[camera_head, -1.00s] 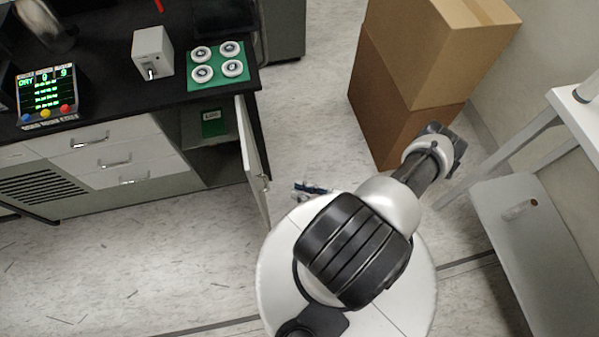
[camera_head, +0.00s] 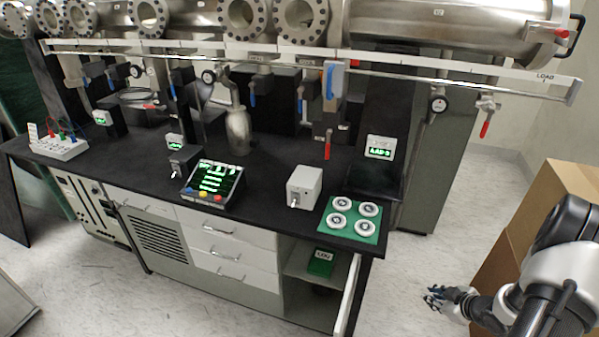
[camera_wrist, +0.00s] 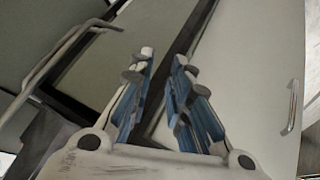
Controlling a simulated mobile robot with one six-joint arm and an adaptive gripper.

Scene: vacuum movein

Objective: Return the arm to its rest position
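My gripper (camera_head: 437,294) is at the lower right in the head view, low over the floor to the right of the cabinet's open door. In the wrist view my gripper (camera_wrist: 164,57) shows two blue-padded fingers standing apart with nothing between them. My arm comes in from the right edge of the head view, in front of the stacked boxes. The open cabinet door (camera_head: 348,297) stands out from the bench front, and a gap shows between it and my gripper.
A black-topped bench (camera_head: 265,190) carries a control panel (camera_head: 213,183), a grey box (camera_head: 304,187) and a green plate (camera_head: 350,220) with white discs. A green box (camera_head: 320,263) sits inside the cabinet. Brown boxes (camera_head: 570,190) stand at right. Floor (camera_head: 440,240) is clear between them.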

